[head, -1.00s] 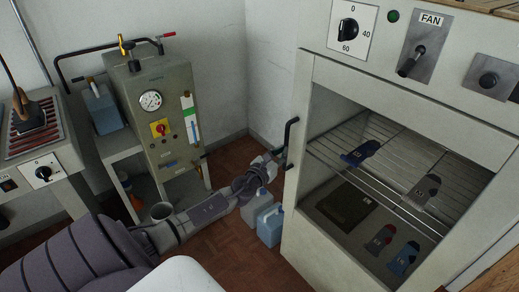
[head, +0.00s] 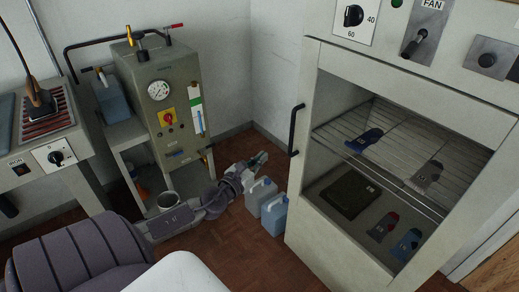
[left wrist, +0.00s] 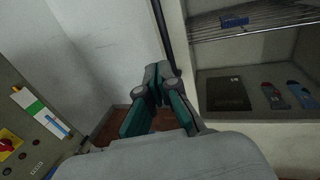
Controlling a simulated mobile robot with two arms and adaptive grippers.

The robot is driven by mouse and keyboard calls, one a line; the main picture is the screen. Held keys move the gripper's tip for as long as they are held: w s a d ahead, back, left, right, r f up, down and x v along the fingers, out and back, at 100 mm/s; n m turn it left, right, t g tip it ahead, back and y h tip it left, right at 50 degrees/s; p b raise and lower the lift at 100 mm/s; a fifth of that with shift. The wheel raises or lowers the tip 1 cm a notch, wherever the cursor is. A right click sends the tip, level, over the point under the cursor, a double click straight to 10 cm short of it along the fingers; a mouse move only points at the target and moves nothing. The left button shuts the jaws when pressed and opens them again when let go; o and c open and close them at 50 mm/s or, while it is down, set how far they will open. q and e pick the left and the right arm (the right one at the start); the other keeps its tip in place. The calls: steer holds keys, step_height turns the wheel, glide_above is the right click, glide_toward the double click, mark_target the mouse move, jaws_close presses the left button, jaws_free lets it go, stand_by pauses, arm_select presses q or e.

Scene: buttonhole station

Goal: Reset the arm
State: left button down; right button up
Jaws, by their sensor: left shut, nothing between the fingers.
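My left arm reaches from the lower left across the head view to the floor area between the grey gauge unit (head: 172,115) and the white cabinet (head: 330,215). My left gripper (head: 262,158) is shut and empty, left of the cabinet's black vertical handle (head: 294,130) and apart from it. In the left wrist view the shut fingers (left wrist: 158,72) point toward the wall corner, with the black handle bar (left wrist: 160,25) behind them. My right gripper is in neither view.
Two bluish jugs (head: 272,212) stand on the floor beside my left forearm. The cabinet front shows a wire rack (head: 385,140) and several small items inside. Brown floor (head: 235,255) is clear in front.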

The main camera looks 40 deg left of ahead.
arm_select(q)
steer(key=s+f+n+g+p, duration=0.1)
steer(key=s+f+n+g, duration=0.2)
steer(key=s+f+n, duration=0.55)
steer(key=s+f+n+g+y+p, duration=0.1)
steer(key=s+f+n+g, duration=0.2)
steer(key=f, duration=1)
steer(key=s+f+n+g+p, duration=0.1)
steer(key=s+f+n+g, duration=0.35)
steer(key=f, duration=0.65)
steer(key=s+d+f+n+g+h, duration=0.1)
steer(key=s+d+f+n+g, duration=0.1)
steer(key=s+d+f+n, duration=0.3)
steer(key=s+d+f+n+g+h+p, duration=0.1)
steer(key=s+d+f+n, duration=0.4)
steer(key=s, duration=0.9)
steer(key=s+d+f+n+g+h+p, duration=0.1)
steer(key=s+d+f+n+g, duration=0.2)
steer(key=s+d+n, duration=0.3)
steer(key=s+d+f, duration=0.1)
steer(key=s+d, duration=0.2)
steer(key=d, duration=0.1)
steer(key=shift+s+d+f, duration=0.2)
steer(key=shift+s+f, duration=0.05)
steer(key=shift+f, duration=0.15)
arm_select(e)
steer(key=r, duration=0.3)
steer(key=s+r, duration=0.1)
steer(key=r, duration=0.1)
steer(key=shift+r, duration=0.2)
